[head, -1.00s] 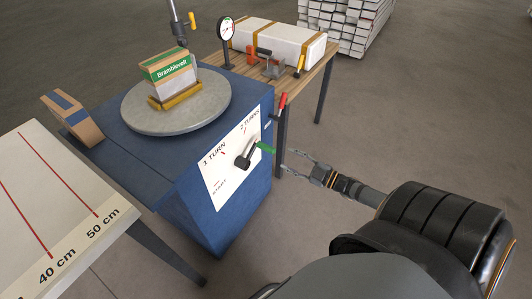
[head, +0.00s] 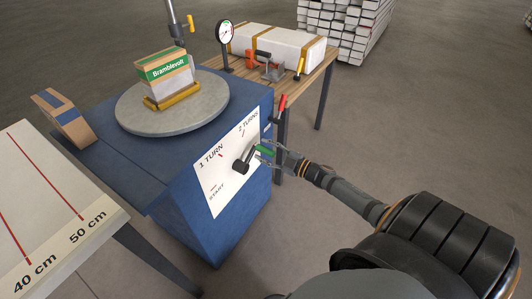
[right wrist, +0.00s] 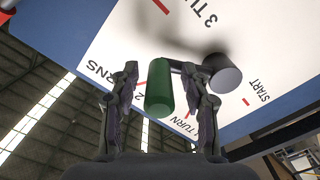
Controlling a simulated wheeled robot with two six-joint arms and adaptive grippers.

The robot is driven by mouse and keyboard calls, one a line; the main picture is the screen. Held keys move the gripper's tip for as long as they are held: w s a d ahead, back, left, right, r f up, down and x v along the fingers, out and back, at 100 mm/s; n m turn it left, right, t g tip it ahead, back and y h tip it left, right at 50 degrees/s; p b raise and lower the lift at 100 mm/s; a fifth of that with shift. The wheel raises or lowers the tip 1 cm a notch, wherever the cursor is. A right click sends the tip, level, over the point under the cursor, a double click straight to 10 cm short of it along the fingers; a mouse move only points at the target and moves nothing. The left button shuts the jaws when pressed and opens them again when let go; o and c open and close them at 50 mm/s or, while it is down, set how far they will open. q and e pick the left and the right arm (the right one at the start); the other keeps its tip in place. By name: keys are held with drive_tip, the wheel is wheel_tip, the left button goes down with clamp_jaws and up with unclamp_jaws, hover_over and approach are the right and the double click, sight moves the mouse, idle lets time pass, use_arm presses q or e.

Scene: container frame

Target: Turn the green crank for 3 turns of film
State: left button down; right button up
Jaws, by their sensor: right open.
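The green crank handle (head: 264,151) sticks out from a dark crank arm and hub (head: 241,167) on the white dial panel (head: 215,193) of the blue machine. The panel reads START, 1 TURN and 2 TURNS; part of 3 TURNS shows in the right wrist view. My right gripper (head: 268,153) is open at the handle. In the right wrist view the green handle (right wrist: 159,88) stands between the two open fingers, nearer the left half, with gaps visible on both sides. The hub (right wrist: 222,75) is to the right. My left gripper is not in view.
The blue machine (head: 185,225) carries a grey turntable (head: 130,118) with a green-banded Bramblevolt box (head: 165,73) on it. A red lever (head: 281,104) stands near the panel's right. A wooden table (head: 312,85) holds a strapped white package (head: 280,45). Open floor lies right.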

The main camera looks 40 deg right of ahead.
clamp_jaws()
drive_tip(key=shift+f, duration=0.15)
idle(0.4)
